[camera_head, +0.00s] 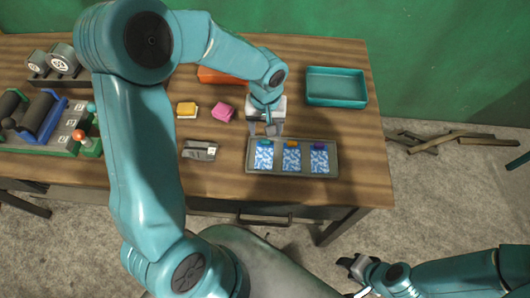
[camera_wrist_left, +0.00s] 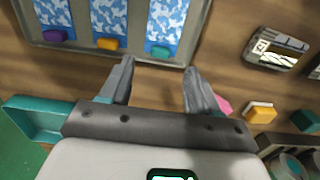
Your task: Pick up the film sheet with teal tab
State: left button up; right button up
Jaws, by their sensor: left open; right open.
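The film sheet with the teal tab (camera_head: 264,158) lies at the left end of a grey tray (camera_head: 333,174) in the head view, its blue-white pattern showing. In the left wrist view its teal tab (camera_wrist_left: 160,52) is just ahead of my left fingertips, roughly between them. My left gripper (camera_head: 267,131) is open and empty at the tray's far edge, apart from the tab as far as I can see; it also shows in the left wrist view (camera_wrist_left: 159,68). My right gripper (camera_head: 351,264) is open and empty, low in front of the table.
An orange-tabbed sheet (camera_head: 292,159) and a purple-tabbed sheet (camera_head: 319,160) share the tray. A teal bin (camera_head: 336,103), yellow block (camera_head: 187,110), pink block (camera_head: 223,113) and a small device (camera_head: 200,151) stand around it. Bare wood lies right of the tray.

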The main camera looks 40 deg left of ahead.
aim_at(265, 142)
pick_arm(q)
jog(key=shift+s+f, duration=0.25)
jog(key=shift+f, duration=0.35)
jog(key=f, duration=0.1)
jog(key=f+p, duration=0.1)
jog(key=f, duration=0.3)
jog(key=shift+w, duration=0.25)
jog(key=shift+s+a+f, duration=0.1)
jog(key=shift+f, duration=0.05)
jog(key=c, duration=0.7)
